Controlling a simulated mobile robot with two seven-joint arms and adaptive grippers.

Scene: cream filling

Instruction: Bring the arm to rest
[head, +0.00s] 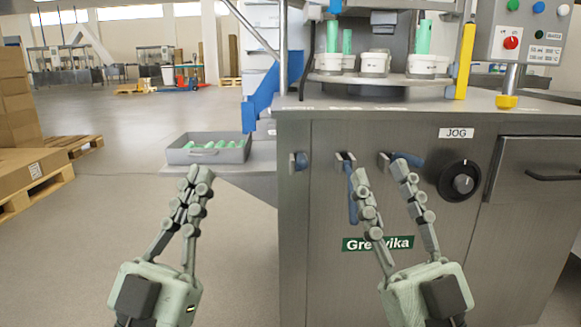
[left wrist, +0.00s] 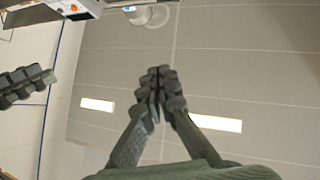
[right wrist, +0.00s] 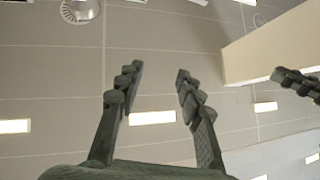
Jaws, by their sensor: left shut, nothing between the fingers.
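My left gripper (head: 200,178) points upward in front of the floor, left of the steel machine cabinet. Its fingers are together with nothing between them; the left wrist view shows the fingertips (left wrist: 160,75) meeting. My right gripper (head: 379,172) points upward in front of the cabinet's front panel. Its fingers are apart and empty; the right wrist view shows a clear gap between the fingertips (right wrist: 158,72). Both wrist views look up at the ceiling. Neither gripper appears to hold anything.
The steel cabinet (head: 320,260) carries a JOG dial (head: 460,181) and blue-handled valves. White cups (head: 375,63) and green tubes stand on its top. A grey tray (head: 178,156) with green items sits at left. Cardboard boxes (head: 12,100) and a pallet (head: 35,190) stand further left. Open floor lies between.

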